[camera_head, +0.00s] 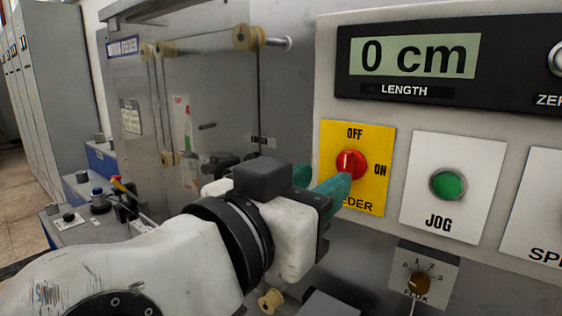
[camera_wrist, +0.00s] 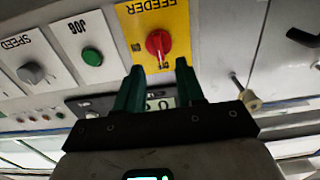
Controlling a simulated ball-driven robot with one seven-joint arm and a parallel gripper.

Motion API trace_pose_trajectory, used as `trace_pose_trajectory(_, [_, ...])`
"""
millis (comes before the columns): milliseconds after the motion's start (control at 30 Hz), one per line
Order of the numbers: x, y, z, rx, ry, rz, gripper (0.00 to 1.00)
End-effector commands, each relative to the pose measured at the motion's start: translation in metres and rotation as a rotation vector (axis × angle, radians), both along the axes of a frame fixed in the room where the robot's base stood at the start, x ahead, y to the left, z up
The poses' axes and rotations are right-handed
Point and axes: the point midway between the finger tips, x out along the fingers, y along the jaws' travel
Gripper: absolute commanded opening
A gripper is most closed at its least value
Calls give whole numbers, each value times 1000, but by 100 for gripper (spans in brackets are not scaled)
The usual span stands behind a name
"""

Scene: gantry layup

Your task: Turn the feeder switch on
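The feeder switch is a red round knob (camera_head: 351,163) on a yellow plate (camera_head: 375,142) marked OFF at the top and ON at the right. Its pale pointer mark appears to face OFF. In the wrist view, upside down, the red knob (camera_wrist: 158,44) sits on the yellow plate (camera_wrist: 180,20), ahead of my gripper. My gripper (camera_wrist: 160,66) has its two green fingers spread apart with nothing between them. In the head view my gripper (camera_head: 325,180) is just left of and below the knob, one fingertip overlapping the plate's lower left. The exact gap to the knob cannot be told.
A green JOG button (camera_head: 448,184) is right of the switch. The length display (camera_head: 415,55) above reads 0 cm. A small FLUX knob (camera_head: 419,283) sits below. Thread spools (camera_head: 248,37) and a grey machine cabinet stand on the left.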

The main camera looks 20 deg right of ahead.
Motion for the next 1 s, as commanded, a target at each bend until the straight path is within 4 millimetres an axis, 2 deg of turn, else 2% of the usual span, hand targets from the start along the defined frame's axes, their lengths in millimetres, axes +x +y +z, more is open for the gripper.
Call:
trace_pose_trajectory(100, [12, -19, 1, 0, 1, -3, 38])
trace_pose_trajectory(300, [27, -41, 1, -1, 2, -1, 38])
trace_pose_trajectory(500, [32, -49, 0, -1, 1, -1, 38])
trace_pose_trajectory(733, [33, -49, 0, -1, 1, 0, 38])
trace_pose_trajectory(767, [33, -49, 0, -1, 1, 0, 37])
trace_pose_trajectory(1000, [33, -49, 0, -1, 1, 0, 14])
